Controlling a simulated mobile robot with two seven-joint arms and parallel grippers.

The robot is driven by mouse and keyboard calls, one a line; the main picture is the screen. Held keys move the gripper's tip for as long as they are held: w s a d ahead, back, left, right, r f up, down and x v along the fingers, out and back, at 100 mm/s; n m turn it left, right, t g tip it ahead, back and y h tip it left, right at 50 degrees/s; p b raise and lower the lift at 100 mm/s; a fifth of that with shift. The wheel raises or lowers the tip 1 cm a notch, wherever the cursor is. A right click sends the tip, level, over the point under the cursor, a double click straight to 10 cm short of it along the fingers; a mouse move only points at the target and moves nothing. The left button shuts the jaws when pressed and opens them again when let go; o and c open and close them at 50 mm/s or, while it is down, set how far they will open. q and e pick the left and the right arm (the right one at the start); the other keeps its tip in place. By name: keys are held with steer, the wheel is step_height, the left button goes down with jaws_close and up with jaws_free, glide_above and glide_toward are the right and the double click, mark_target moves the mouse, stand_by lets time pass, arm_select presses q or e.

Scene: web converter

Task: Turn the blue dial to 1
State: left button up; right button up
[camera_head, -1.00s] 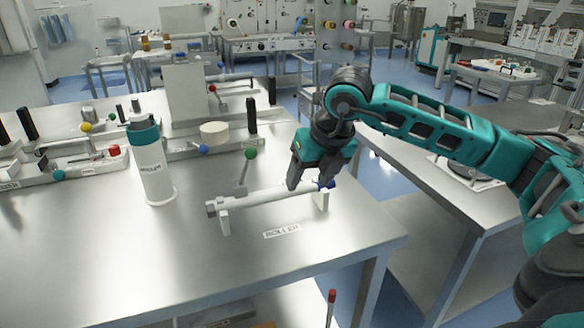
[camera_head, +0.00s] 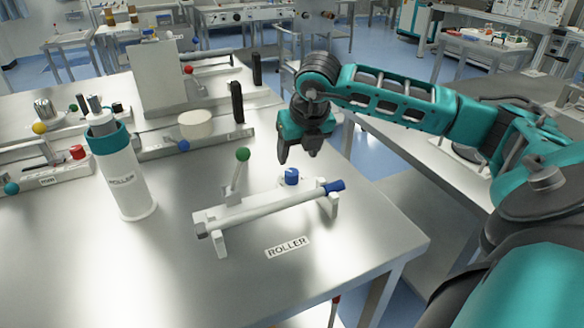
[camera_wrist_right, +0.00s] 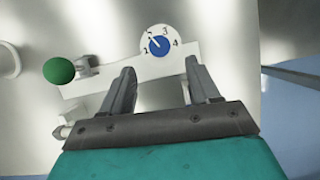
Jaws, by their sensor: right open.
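The blue dial (camera_head: 291,177) sits on a small white disc behind the roller (camera_head: 265,208), near its right end. In the right wrist view the dial (camera_wrist_right: 158,46) is ringed by the numbers 1 to 4, and its white mark points up-left, seemingly near the 2. My right gripper (camera_head: 299,154) is open and empty, above and apart from the dial. In the right wrist view its two fingers (camera_wrist_right: 160,68) point toward the dial, one to each side, with the dial just beyond the tips. My left gripper is not in view.
A green-knobbed lever (camera_head: 242,155) stands left of the dial, also seen in the right wrist view (camera_wrist_right: 59,71). A white cylinder with a teal band (camera_head: 122,175) stands farther left. The roller's label (camera_head: 287,247) lies in front. The table's right edge is close.

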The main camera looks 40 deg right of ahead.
mark_target(292, 172)
steer(key=x, duration=0.7)
steer(key=shift+w+f, duration=0.2)
steer(key=shift+f, duration=0.15)
steer(key=shift+c, duration=0.2)
steer(key=c, duration=1)
